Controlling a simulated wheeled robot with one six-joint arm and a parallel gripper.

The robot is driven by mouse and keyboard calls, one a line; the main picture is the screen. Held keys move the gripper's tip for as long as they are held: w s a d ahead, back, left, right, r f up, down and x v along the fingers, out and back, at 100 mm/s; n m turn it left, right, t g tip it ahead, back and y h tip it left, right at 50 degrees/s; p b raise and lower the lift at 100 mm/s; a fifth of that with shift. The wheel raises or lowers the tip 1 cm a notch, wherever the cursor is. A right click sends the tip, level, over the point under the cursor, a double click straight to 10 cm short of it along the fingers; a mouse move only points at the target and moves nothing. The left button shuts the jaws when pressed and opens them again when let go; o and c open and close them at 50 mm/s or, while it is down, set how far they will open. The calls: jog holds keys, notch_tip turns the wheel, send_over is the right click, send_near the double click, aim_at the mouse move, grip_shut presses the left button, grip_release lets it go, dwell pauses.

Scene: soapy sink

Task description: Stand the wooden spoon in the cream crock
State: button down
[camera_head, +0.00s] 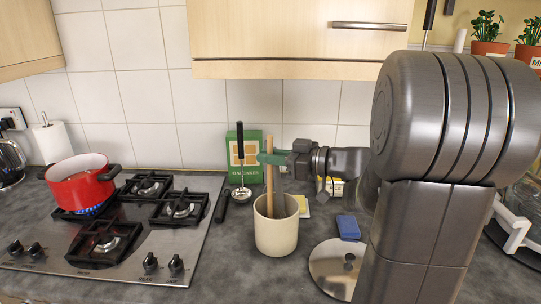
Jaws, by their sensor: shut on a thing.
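The wooden spoon (269,183) is close to upright, with its lower part inside the cream crock (276,238). The crock stands upright on the counter, right of the hob. My gripper (271,158) reaches in from the right, above the crock, with its green fingers shut on the upper part of the spoon. The spoon's lower end is hidden by the crock's front wall, so I cannot tell whether it touches the bottom. A grey strip also shows in the crock's mouth beside the spoon; I cannot tell what it is.
A ladle (240,160) and a green box (248,140) stand behind the crock. A steel lid (330,262) and blue sponge (348,227) lie to its right. A red pot (80,185) sits over a lit burner on the hob (190,245).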

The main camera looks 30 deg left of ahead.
aim_at(271, 168)
jog(key=shift+f+b, duration=0.65)
jog(key=shift+f, duration=0.95)
jog(key=c, duration=1.4)
grip_release()
jog(key=shift+o, duration=0.5)
jog(key=o, duration=1.1)
jog(key=shift+w+d+r+p, duration=0.2)
jog(key=shift+d+r+p, duration=0.3)
jog(key=shift+d, duration=0.85)
jog(key=shift+w+d+r+p, duration=0.25)
jog(key=shift+d+p, duration=0.5)
jog(key=shift+d, duration=0.55)
jog(key=shift+w+d+r+p, duration=0.25)
jog(key=shift+d+p, duration=0.35)
jog(key=shift+d, duration=0.75)
